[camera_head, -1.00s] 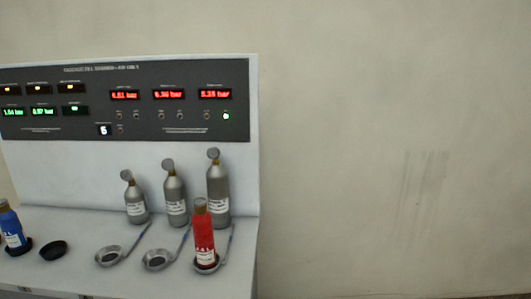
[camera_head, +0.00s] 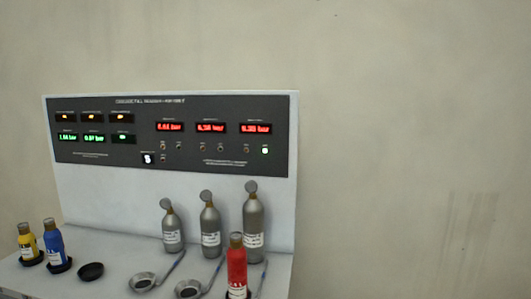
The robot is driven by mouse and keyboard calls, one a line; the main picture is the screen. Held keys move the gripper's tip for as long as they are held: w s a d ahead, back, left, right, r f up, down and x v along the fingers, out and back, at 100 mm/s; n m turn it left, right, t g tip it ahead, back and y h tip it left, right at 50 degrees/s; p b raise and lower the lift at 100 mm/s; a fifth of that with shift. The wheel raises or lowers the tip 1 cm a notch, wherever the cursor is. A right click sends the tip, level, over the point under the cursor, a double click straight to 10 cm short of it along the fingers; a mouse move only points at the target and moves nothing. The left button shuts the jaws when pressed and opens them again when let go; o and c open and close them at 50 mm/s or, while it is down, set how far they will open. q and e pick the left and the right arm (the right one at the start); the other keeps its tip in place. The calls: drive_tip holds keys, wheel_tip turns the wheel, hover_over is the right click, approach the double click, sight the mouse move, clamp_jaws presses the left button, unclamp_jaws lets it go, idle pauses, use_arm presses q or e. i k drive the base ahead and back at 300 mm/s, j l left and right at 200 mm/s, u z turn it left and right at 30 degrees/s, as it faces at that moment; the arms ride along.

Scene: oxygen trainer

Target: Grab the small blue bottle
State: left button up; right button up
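A small blue bottle (camera_head: 53,243) with a brownish cap and a white label stands upright in a dark round holder at the left of the trainer's shelf. A yellow bottle (camera_head: 28,241) stands just left of it. A red bottle (camera_head: 237,266) stands further right on the shelf. Neither of my grippers shows in the head view.
An empty black round holder (camera_head: 91,271) lies right of the blue bottle. Silvery round dishes (camera_head: 142,282) sit along the front. Three grey cylinders (camera_head: 210,228) stand behind them. The upright display panel (camera_head: 180,137) backs the shelf. Bare wall (camera_head: 410,150) fills the right.

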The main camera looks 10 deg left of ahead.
sight(52, 238)
drive_tip(key=u, duration=1.55)
drive_tip(key=z, duration=0.4)
drive_tip(key=i+j+z, duration=0.1)
drive_tip(key=j+z, duration=0.3)
drive_tip(key=i+j+z, duration=0.1)
drive_tip(key=z, duration=0.3)
drive_tip(key=j+z, duration=0.6)
drive_tip(key=j, duration=0.5)
drive_tip(key=k+j+z, duration=0.15)
drive_tip(key=j, duration=0.55)
drive_tip(key=j+z, duration=0.1)
drive_tip(key=j, duration=0.9)
drive_tip(key=k+j, duration=0.15)
drive_tip(key=j, duration=0.2)
